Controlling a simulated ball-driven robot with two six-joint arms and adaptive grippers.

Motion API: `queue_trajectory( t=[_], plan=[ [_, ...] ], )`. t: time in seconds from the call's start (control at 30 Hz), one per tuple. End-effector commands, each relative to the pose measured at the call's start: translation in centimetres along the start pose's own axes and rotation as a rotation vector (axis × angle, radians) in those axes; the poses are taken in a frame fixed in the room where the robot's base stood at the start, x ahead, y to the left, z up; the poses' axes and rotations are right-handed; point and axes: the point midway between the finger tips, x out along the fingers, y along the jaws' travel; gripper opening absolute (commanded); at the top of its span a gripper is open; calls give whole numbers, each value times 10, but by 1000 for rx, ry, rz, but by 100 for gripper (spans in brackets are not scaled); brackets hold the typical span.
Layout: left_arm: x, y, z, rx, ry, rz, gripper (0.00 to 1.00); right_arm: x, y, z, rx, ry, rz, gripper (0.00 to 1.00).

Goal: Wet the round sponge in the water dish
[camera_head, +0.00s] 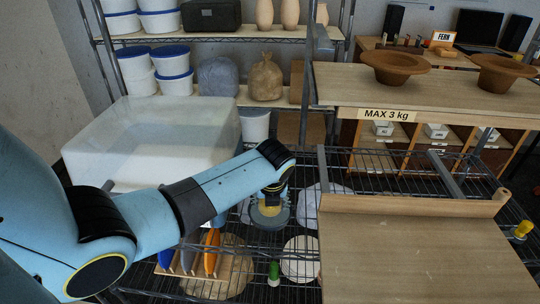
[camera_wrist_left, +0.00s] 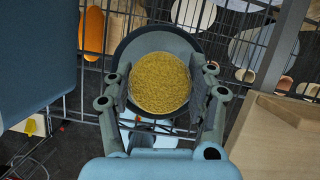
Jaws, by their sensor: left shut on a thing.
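The round sponge (camera_wrist_left: 160,82) is yellow and speckled. My left gripper (camera_wrist_left: 161,90) is shut on it, with one finger on each side. In the head view the gripper (camera_head: 271,191) points down, and a bit of the sponge (camera_head: 268,210) shows beneath it. The round grey-blue water dish (camera_head: 271,222) is directly below; in the left wrist view its dark rim (camera_wrist_left: 158,33) shows around and beyond the sponge. I cannot tell whether the sponge touches the water. My right gripper is out of view.
The dish is at a wire rack (camera_head: 345,248). A wooden board (camera_head: 420,255) stands close on the right and a large white translucent tub (camera_head: 150,135) at the back left. Orange and blue discs stand in a wooden rack (camera_head: 188,268) in front left. A green-capped item (camera_head: 274,272) stands nearby.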

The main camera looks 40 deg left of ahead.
Motion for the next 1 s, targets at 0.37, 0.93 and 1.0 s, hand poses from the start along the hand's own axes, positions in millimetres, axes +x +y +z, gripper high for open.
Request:
queue_trajectory(
  t=[0.37, 0.93, 1.0],
  plan=[
    [-32, 0, 14, 0, -2, -1, 31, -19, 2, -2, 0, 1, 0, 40],
    [-51, 0, 22, 0, -1, 0, 31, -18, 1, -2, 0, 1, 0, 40],
    [-51, 0, 22, 0, -1, 0, 31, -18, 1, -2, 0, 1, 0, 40]
  ],
)
